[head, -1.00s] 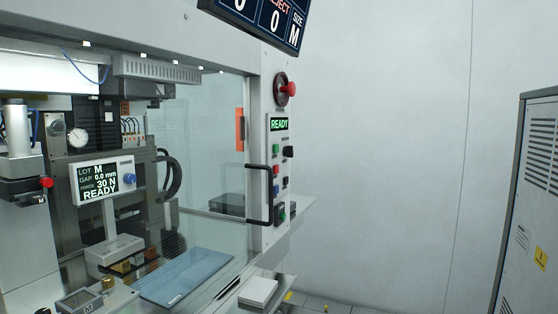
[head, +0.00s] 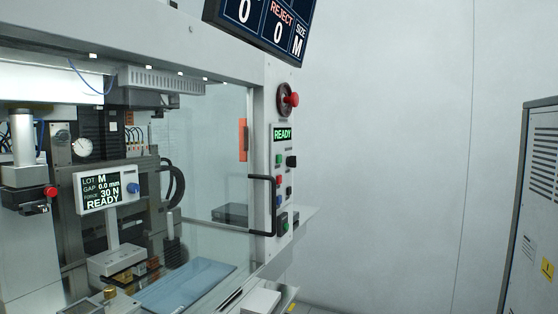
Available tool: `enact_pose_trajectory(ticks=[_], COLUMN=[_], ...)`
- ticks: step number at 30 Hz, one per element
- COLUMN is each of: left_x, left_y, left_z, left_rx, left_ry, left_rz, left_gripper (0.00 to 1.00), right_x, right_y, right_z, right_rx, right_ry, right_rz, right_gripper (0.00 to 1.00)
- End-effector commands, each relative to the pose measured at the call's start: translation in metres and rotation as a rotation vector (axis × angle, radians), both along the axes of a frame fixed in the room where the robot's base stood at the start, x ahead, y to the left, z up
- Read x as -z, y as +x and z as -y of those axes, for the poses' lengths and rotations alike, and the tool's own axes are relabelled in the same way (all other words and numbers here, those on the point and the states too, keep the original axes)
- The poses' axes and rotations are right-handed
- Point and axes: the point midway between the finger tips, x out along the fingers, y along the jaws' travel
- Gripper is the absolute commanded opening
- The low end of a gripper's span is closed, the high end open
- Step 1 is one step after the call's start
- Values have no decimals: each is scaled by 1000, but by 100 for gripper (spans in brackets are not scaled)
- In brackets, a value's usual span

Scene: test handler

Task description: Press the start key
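The control panel (head: 292,180) is on the machine's right-hand column, under a green READY display (head: 283,135). A green key (head: 279,160) sits at its upper left, beside a black knob (head: 291,161). A red key (head: 279,181) and a blue key (head: 279,201) are below it. A larger green control (head: 284,223) is at the panel's lower end. The labels are too small to read, so I cannot tell which green one is the start key. Neither of my grippers is in view.
A black door handle (head: 264,205) stands out left of the panel. A red emergency knob (head: 291,99) is above it. A counter screen (head: 262,24) overhangs the top. A grey cabinet (head: 537,200) stands far right; the space between is clear.

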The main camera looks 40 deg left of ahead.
Motion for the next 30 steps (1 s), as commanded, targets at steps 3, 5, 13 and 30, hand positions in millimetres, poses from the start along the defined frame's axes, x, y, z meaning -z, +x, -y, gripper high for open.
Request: enact_pose_trajectory(ticks=[3,5,13,30], left_x=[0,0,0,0], left_y=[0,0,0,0], left_z=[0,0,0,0], left_rx=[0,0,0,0], left_ry=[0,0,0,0], left_rz=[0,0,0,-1], left_gripper=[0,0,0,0], right_x=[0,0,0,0], right_y=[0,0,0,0], right_z=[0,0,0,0], right_rx=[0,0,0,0], right_ry=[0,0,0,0], right_rz=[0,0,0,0], right_gripper=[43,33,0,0])
